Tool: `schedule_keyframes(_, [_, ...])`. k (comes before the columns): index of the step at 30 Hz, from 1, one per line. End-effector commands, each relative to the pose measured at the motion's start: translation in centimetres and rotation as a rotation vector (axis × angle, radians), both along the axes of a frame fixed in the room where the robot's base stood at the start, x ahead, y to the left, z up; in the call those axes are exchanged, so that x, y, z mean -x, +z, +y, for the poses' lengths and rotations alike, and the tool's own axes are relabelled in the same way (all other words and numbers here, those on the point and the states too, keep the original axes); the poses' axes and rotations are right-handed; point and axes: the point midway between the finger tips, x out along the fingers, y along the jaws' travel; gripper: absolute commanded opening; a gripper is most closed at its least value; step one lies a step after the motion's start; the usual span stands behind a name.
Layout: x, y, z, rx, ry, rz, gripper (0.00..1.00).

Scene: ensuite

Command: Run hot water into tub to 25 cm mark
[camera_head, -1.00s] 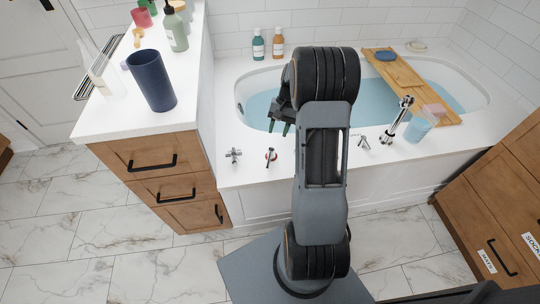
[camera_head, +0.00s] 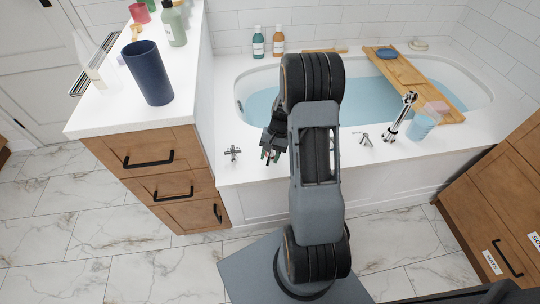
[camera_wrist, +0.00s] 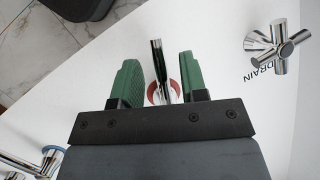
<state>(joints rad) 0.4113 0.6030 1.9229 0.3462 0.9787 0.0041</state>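The tub (camera_head: 246,78) holds pale blue water; no depth mark can be made out. The hot tap lever (camera_wrist: 158,62), chrome with a red ring at its base, stands between my gripper's green fingers in the wrist view. My gripper (camera_wrist: 160,78) is open, with a visible gap on each side of the lever. In the head view my gripper (camera_head: 268,154) is over the tub's front deck and mostly hides the hot tap. The chrome spout (camera_head: 400,116) is at the right of the deck, with no stream visible. The cross-shaped drain handle (camera_head: 233,153) also shows in the wrist view (camera_wrist: 277,42), beside the word DRAIN.
A second lever (camera_head: 364,138) is left of the spout; a blue-ringed one (camera_wrist: 48,160) shows in the wrist view. A wooden caddy (camera_head: 440,103) crosses the tub; a clear cup (camera_head: 421,127) stands near the spout. A counter with a dark blue cup (camera_head: 149,73) is left.

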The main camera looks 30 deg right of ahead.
Motion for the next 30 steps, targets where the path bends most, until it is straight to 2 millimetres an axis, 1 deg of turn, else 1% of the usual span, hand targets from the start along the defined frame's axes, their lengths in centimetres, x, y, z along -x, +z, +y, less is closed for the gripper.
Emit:
schedule_keyframes(5, [0.00,0.01,0.01,0.000,0.000,0.000,0.40])
schedule_keyframes(15, [0.00,0.02,0.01,0.000,0.000,0.000,0.07])
schedule_keyframes(18, [0.00,0.02,0.00,0.000,0.000,0.000,0.00])
schedule_keyframes(27, [0.00,0.04,-0.01,-0.001,0.001,0.000,0.00])
schedule_keyframes(29, [0.07,0.16,-0.13,0.000,0.030,0.000,0.00])
schedule_keyframes(30, [0.18,0.27,-0.32,0.000,0.074,0.001,0.00])
